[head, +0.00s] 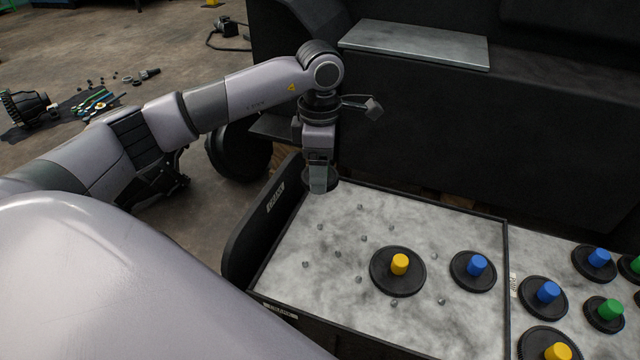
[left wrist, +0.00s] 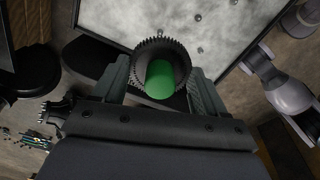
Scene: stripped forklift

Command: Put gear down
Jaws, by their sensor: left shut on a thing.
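My left gripper (head: 318,184) points down above the far left corner of a marbled tray (head: 335,275). In the left wrist view it is shut on a dark toothed gear with a green handle (left wrist: 160,80). The held gear is mostly hidden by the gripper in the head view. The tray's left part has several small pegs. On it sit a large gear with a yellow handle (head: 398,271) and a smaller gear with a blue handle (head: 473,270). My right gripper is not in view.
The tray's right part, past a dark divider (head: 507,290), holds several gears with blue, green (head: 604,312) and yellow handles. A dark forklift body (head: 480,125) stands behind the tray. A grey plate (head: 415,45) lies on it. The tray's left area is free of gears.

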